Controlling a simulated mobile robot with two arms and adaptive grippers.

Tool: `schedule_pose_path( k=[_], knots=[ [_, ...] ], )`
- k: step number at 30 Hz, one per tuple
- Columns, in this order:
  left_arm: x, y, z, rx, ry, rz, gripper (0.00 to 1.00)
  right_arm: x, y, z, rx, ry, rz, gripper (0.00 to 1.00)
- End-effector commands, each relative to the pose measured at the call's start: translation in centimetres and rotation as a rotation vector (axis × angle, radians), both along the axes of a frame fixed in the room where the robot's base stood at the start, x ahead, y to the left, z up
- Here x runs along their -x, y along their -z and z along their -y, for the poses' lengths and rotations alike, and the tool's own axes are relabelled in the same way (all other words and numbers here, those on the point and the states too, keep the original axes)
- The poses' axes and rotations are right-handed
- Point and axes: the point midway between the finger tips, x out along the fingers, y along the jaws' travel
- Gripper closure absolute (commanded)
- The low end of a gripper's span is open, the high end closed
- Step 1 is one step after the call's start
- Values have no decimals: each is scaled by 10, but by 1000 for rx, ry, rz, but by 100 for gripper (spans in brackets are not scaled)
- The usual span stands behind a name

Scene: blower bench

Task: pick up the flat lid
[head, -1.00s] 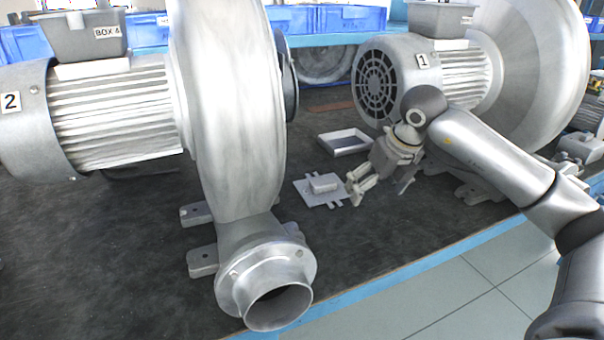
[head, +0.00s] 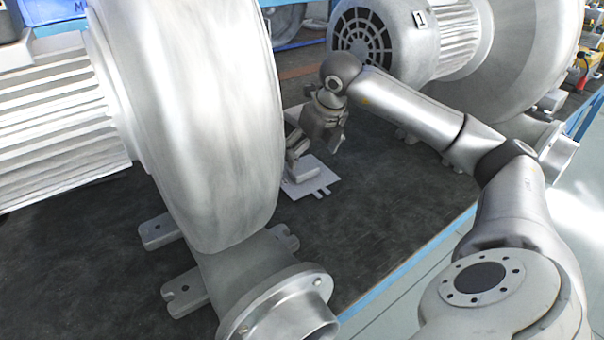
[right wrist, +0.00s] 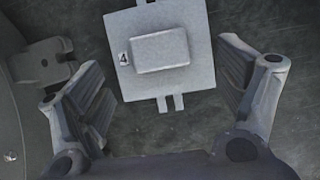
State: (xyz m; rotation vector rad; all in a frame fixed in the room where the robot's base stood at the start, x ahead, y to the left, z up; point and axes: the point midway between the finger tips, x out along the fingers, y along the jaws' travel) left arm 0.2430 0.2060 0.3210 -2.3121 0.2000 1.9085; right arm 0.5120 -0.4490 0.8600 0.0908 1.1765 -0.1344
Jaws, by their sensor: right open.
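The flat lid (head: 322,183) is a light grey square plate with a raised block on top and small tabs at its edges. It lies flat on the dark bench top between the two blowers. In the right wrist view the lid (right wrist: 195,88) shows a label "4" beside its block. My right gripper (head: 313,147) is open and empty over the lid, hiding part of it in the head view. In the right wrist view its fingers (right wrist: 160,68) are spread to either side of the plate, with no contact visible. My left gripper is not in view.
A large blower (head: 200,110) stands close on the left of the lid, with its outlet flange (head: 285,315) and bolted feet in front. Blower 1 (head: 385,40) stands behind on the right. The bench top (head: 370,225) is clear in front of the lid.

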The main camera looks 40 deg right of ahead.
Motion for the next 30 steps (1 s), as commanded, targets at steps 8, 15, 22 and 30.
schedule_pose_path(
  k=[8, 15, 22, 30],
  knots=[
    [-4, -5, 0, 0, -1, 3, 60, -6, 20, 0, -1, -1, -1, 11],
    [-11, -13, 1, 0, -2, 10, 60, -18, 53, 1, -1, 0, -1, 11],
    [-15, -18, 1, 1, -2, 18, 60, -20, 57, 1, 1, -2, 1, 11],
    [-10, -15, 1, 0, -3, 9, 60, -20, 56, 1, 1, -1, 1, 40]
  ],
)
